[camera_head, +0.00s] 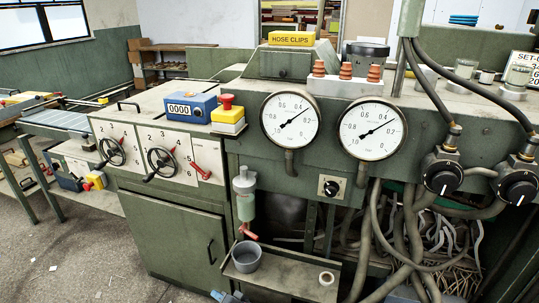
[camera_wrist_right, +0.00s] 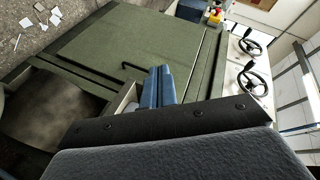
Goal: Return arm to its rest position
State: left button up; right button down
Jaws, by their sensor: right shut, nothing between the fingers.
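My right gripper (camera_head: 222,295) shows only as a small blue-grey tip at the bottom edge of the head view, in front of the machine and below the shelf with the grey cup. In the right wrist view its blue fingers (camera_wrist_right: 158,85) are together, with nothing between them. They point toward the green cabinet door (camera_wrist_right: 150,35) with its dark handle. The rest of the right arm is out of the head view. My left gripper is in neither view.
A small shelf (camera_head: 310,284) holds a grey cup (camera_head: 246,257) and a pale ring, just above my right gripper. Two gauges (camera_head: 290,121), a hanging cylinder (camera_head: 244,195) and thick hoses (camera_head: 395,235) front the machine. Open floor (camera_head: 85,255) lies at left, with paper scraps.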

jog(key=s+d+r+n+g+h+p, duration=0.25)
jog(key=s+d, duration=0.35)
jog(key=d, duration=0.4)
jog(key=s+d+r+n+g+h+p, duration=0.2)
jog(key=s+d+r+n+h, duration=0.3)
jog(key=d, duration=0.5)
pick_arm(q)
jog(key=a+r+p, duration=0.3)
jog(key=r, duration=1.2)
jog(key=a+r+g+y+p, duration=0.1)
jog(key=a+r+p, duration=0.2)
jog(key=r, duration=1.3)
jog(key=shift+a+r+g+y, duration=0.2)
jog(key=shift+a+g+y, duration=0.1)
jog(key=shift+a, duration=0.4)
pick_arm(e)
jog(key=s+d+m+g, duration=0.1)
jog(key=s+d, duration=0.3)
jog(key=s, duration=0.5)
jog(key=s+d+m+g+h, duration=0.1)
jog(key=s+d, duration=0.4)
jog(key=s, duration=0.4)
jog(key=shift+s+d+r+g, duration=0.3)
jog(key=shift+g, duration=0.05)
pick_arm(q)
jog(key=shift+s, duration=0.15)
pick_arm(e)
jog(key=shift+h, duration=0.25)
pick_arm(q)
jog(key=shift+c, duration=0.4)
